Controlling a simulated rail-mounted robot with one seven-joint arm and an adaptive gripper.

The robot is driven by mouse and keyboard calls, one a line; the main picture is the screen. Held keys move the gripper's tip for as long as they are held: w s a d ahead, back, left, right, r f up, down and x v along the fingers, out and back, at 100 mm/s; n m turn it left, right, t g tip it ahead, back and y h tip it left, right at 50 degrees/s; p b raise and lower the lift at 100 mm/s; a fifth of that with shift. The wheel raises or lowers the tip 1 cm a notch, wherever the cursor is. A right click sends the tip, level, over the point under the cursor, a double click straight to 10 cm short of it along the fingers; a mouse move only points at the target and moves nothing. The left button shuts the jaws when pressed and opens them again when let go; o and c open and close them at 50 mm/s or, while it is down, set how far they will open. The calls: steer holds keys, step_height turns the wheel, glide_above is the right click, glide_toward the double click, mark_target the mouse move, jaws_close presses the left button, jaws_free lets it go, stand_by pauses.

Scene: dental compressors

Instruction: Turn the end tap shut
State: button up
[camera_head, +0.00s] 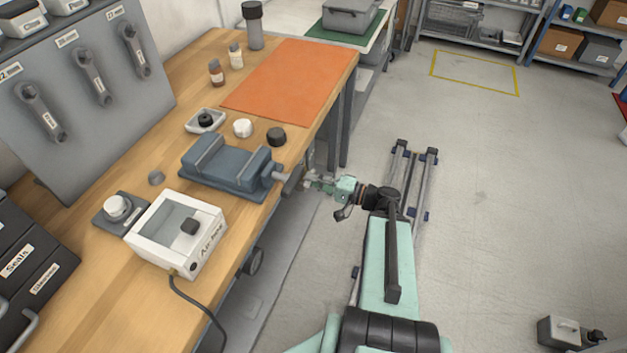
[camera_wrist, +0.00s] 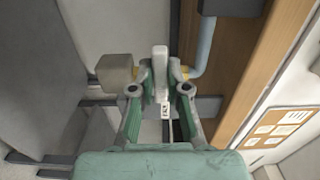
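In the wrist view, a pale grey lever handle (camera_wrist: 160,62) stands upright in the picture between the two fingers of my gripper (camera_wrist: 161,82). It looks like the end tap's handle. Brass-coloured fittings show behind both fingers, with a blue-grey pipe (camera_wrist: 205,45) on the right and a grey-brown block (camera_wrist: 116,72) on the left. The fingers are partly closed and very near the lever's sides; whether they touch it is unclear. In the head view, my gripper (camera_head: 312,183) is at the bench's front edge, beside the vise; the tap cannot be made out there.
The wooden bench (camera_head: 145,313) holds a blue-grey vise (camera_head: 228,166), a white box (camera_head: 178,232) with a dark cable and an orange mat (camera_head: 281,80). The floor to the right (camera_head: 500,190) is mostly clear.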

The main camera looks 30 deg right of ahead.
steer(key=o, duration=0.3)
